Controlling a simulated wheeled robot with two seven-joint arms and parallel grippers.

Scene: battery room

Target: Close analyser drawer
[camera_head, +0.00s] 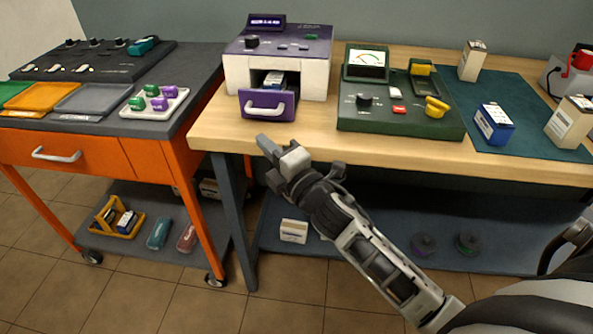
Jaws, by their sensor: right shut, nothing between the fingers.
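The analyser (279,60) is a white box with a purple top and a small display, standing at the left end of the wooden bench. Its purple-fronted drawer (267,112) is pulled out toward me, with a white handle (265,109) on its front. A small battery block (273,79) shows in the opening behind the drawer front. My right gripper (269,147) is shut and empty, just in front of and below the drawer front, near the bench's front edge. I cannot tell whether it touches anything. My left gripper is not in view.
A green tester (398,118) with a dial and yellow knobs stands right of the analyser. Battery blocks, including a blue one (494,124), stand on a teal mat (464,92). An orange cart (90,153) with trays is close on the left. The wood before the drawer (225,132) is clear.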

